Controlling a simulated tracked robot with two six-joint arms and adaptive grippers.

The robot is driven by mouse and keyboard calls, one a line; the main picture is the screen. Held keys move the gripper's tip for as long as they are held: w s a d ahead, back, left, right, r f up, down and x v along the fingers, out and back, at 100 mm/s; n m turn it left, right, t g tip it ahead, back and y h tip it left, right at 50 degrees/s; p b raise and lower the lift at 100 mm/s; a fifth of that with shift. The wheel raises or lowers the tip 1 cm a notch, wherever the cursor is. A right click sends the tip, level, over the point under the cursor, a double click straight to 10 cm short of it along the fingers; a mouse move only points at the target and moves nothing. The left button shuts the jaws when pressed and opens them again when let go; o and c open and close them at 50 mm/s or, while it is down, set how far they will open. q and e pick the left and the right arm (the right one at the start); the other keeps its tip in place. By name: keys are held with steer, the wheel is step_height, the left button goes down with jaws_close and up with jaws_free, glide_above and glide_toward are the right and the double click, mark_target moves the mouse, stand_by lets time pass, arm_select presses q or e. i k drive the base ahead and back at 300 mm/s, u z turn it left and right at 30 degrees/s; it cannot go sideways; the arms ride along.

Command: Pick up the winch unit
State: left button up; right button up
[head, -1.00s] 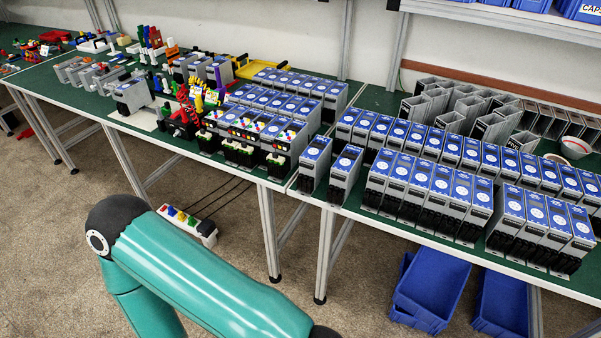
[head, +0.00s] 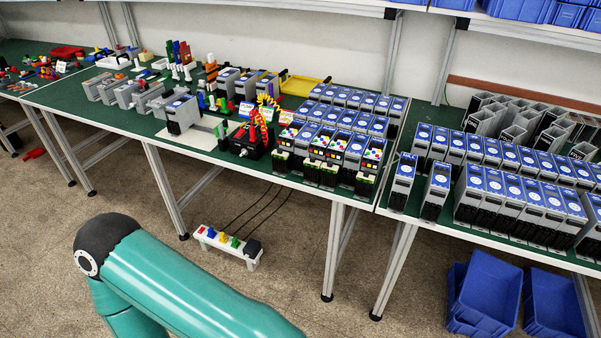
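No label marks the winch unit, so I cannot tell for certain which thing it is. A black and red box (head: 246,143) with a silver knob sits near the front edge of the left green-topped table (head: 110,115). Red and yellow coiled cords (head: 260,125) stand at its right side. A grey unit with a blue-topped face (head: 183,115) stands on a pale sheet to its left. My teal arm crosses the bottom left of the view, well short of the table. Neither gripper is in view.
Rows of blue-topped grey units (head: 513,200) fill the right table. More units (head: 336,153) stand right of the black and red box. A white strip with coloured buttons (head: 228,246) and blue bins (head: 486,291) are on the floor. The floor before the left table is open.

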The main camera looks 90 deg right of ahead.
mark_target(437, 189)
steer(key=u, duration=0.6)
steer(key=i, duration=0.2)
steer(key=z, duration=2.6)
steer(key=i, duration=0.15)
steer(key=z, duration=1.15)
steer(key=k, duration=0.5)
steer(key=z, duration=0.35)
steer(key=i, duration=1.7)
steer(key=u, duration=0.35)
